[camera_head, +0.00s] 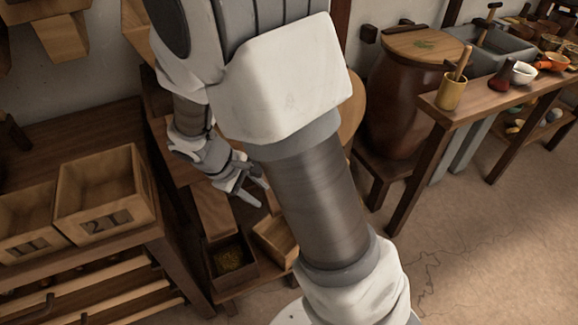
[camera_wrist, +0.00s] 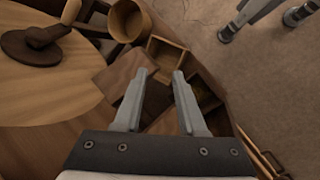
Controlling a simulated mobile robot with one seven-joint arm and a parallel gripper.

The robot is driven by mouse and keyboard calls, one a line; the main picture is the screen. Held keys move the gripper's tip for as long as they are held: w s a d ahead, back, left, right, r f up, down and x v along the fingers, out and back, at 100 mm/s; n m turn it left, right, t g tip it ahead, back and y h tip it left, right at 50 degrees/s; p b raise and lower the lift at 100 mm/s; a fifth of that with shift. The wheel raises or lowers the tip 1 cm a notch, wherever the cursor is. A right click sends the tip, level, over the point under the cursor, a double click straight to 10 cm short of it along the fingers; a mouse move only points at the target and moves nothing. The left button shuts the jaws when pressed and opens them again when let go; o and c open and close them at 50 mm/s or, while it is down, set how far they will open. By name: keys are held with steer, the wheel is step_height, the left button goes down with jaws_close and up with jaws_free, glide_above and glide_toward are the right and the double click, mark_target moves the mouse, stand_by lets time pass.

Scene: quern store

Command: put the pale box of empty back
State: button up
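A pale open wooden box (camera_head: 277,238) sits low on the stand below my gripper. What seems to be the same box (camera_wrist: 166,54) shows just beyond the fingertips in the wrist view, and its visible inside looks empty. In the head view my arm hides its right side. My gripper (camera_head: 258,192) is open above the stand. Its fingers are apart with nothing held between them in the wrist view (camera_wrist: 160,76). A darker box (camera_head: 232,260) with greenish-yellow contents stands left of the pale box.
Two open boxes marked 1L (camera_head: 28,244) and 2L (camera_head: 108,221) stand on the left bench. A round wooden top with a dark handled piece (camera_wrist: 35,42) is beside my gripper. A large brown jar (camera_head: 402,100) and a crowded table (camera_head: 480,104) are at right. Floor is clear at lower right.

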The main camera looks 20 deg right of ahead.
steer(key=s+d+r+m+t+y, duration=0.1)
steer(key=s+r+m+t+y, duration=0.1)
steer(key=s+r+m, duration=0.2)
steer(key=s+r+m+t+y, duration=0.3)
steer(key=s+r, duration=0.7)
steer(key=r, duration=0.6)
steer(key=shift+d+r+m, duration=0.3)
steer(key=shift+d+m, duration=0.1)
steer(key=shift+s, duration=0.1)
step_height(320, 180, up, 23)
steer(key=p, duration=2.3)
steer(key=shift+r, duration=0.2)
